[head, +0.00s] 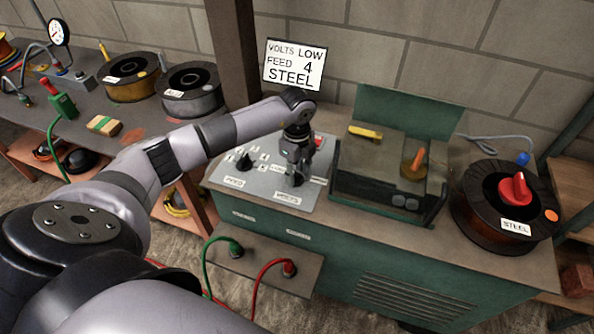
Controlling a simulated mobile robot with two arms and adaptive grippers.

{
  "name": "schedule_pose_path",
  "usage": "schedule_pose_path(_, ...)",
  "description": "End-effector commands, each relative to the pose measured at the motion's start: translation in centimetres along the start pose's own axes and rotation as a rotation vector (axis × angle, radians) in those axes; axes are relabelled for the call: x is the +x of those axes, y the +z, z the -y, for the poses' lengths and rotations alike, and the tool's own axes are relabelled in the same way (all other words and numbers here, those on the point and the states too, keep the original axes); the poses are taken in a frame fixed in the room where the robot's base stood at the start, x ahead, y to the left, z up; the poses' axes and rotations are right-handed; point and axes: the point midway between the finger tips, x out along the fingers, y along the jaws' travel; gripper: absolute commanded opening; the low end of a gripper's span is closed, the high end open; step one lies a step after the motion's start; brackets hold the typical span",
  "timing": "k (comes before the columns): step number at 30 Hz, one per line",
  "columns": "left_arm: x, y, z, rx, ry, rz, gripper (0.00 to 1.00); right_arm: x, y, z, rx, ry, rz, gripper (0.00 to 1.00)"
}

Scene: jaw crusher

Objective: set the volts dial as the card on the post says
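The white card (294,65) on the brown post (232,50) reads "VOLTS LOW, FEED 4, STEEL". The grey control panel (256,190) on the green machine carries a FEED dial (244,162) at left, with a black knob and small markings around it. The volts dial is at right, above its VOLTS label (287,198). My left gripper (297,176) points down over the volts dial and hides most of it. Whether its fingers touch or grip the knob is too small to tell. The dial's setting cannot be read. My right gripper is out of view.
Right of the panel is an open green-lidded compartment (388,170) with a yellow tool inside. A black spool (505,205) marked STEEL stands at the right. Below, green and red cables plug into a ledge (262,262). A side bench (80,130) holds more spools.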

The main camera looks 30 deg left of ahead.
Motion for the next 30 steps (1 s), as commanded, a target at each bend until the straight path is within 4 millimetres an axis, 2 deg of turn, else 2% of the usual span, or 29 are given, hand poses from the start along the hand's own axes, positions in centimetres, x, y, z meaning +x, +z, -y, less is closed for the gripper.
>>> schedule_pose_path(5, -1.3, 0.0, 0.1, 0.001, -0.003, 0.000, 0.33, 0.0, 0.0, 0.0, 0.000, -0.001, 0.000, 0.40)
schedule_pose_path(18, -10.0, 0.1, 0.1, 0.000, -0.004, 0.001, 0.33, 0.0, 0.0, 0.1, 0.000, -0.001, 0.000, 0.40)
schedule_pose_path(24, -11.8, 0.0, 0.0, 0.000, -0.001, 0.000, 0.33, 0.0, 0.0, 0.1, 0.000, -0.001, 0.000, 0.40)
schedule_pose_path(30, -12.0, 0.0, 0.0, -0.001, 0.000, 0.000, 0.33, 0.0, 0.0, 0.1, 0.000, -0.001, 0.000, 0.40)
